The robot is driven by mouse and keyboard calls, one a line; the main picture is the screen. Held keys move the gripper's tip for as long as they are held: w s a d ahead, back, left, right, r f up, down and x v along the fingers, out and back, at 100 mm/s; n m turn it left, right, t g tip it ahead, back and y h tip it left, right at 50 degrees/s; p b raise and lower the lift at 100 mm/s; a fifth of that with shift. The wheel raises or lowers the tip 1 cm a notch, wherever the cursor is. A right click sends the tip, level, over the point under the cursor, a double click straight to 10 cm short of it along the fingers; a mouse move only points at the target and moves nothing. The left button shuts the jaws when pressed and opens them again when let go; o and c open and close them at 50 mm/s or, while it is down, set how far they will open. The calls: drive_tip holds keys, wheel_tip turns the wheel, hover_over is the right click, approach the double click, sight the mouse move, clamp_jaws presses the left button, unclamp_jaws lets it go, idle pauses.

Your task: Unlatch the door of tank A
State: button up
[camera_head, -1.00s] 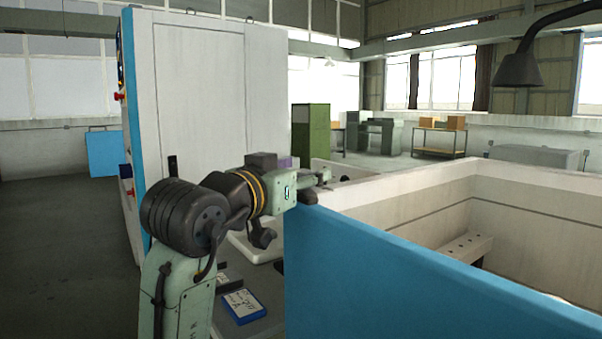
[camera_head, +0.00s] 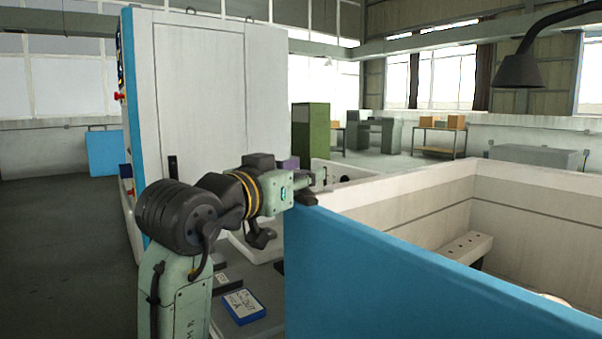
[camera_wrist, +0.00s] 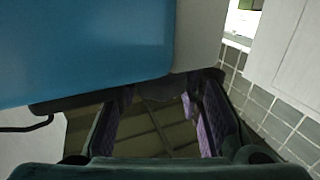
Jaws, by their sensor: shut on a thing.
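The blue front panel (camera_head: 400,270) of an open-topped tank fills the lower right of the head view. It shows at the upper left of the wrist view (camera_wrist: 85,50). A dark latch-like part (camera_wrist: 165,88) runs along the panel's edge, partly hidden by my fingers. In the head view a small dark piece (camera_head: 307,199) sits at the panel's top left corner. My gripper (camera_wrist: 158,112) has its purple-padded fingers on either side of the dark part and is shut on it. Its finger contact is hard to see. In the head view my gripper (camera_head: 308,185) is at that corner.
A tall white cabinet (camera_head: 205,100) with a blue edge stands behind my arm. A blue-edged label card (camera_head: 243,307) lies on a grey surface below my arm. A dark lamp (camera_head: 518,70) hangs over the tank. Open floor lies at the left.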

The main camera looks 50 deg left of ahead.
drive_tip(key=m+h+p, duration=0.1)
drive_tip(key=h, duration=0.2)
drive_tip(key=m+h+p, duration=0.1)
drive_tip(key=m+h, duration=0.1)
drive_tip(key=h, duration=0.1)
drive_tip(key=shift+w+r+m+t, duration=0.1)
drive_tip(key=shift+r+m+t, duration=0.1)
drive_tip(key=shift+m+t, duration=0.15)
drive_tip(key=m+h+p, duration=0.1)
drive_tip(key=m+h, duration=0.1)
drive_tip(key=m+g+h+p, duration=0.1)
drive_tip(key=h+p, duration=0.1)
drive_tip(key=h, duration=0.1)
drive_tip(key=shift+r+m, duration=0.1)
drive_tip(key=shift+m, duration=0.25)
drive_tip(key=m+g+h+p, duration=0.1)
drive_tip(key=m+h, duration=0.1)
drive_tip(key=h, duration=0.1)
drive_tip(key=m+g+h+p, duration=0.2)
drive_tip(key=h, duration=0.1)
drive_tip(key=shift+f+m+g+h+p, duration=0.25)
drive_tip(key=shift+m+g+h+p, duration=0.35)
drive_tip(key=shift+m+g+h, duration=0.45)
drive_tip(key=shift+h, duration=0.25)
drive_tip(key=o, duration=1.2)
